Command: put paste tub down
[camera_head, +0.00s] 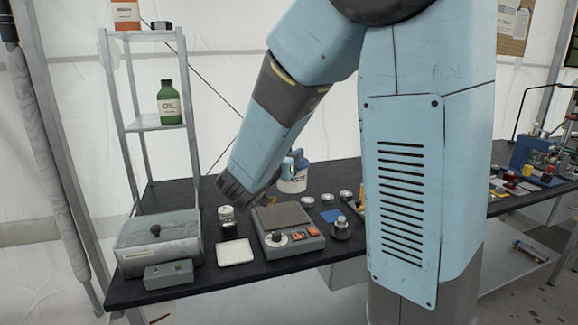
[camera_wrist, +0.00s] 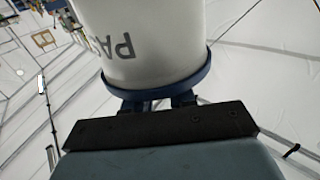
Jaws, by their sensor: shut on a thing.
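The paste tub (camera_head: 293,181) is white with dark lettering and blue at its top, and shows behind my forearm near the back of the black table (camera_head: 185,288). In the wrist view the tub (camera_wrist: 140,35) fills the upper middle, with the letters "PA" and a dark blue rim. My gripper (camera_wrist: 160,102) is shut on the tub at this rim. In the head view my arm hides most of the grip. I cannot tell whether the tub's base touches the table.
A hot-plate-like device (camera_head: 285,226), a white square dish (camera_head: 236,252), a small jar (camera_head: 226,215) and a grey lidded box (camera_head: 160,238) crowd the near table. Small round tins (camera_head: 326,199) and a blue pad (camera_head: 331,215) lie to the right. A shelf with a green oil bottle (camera_head: 168,103) stands behind.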

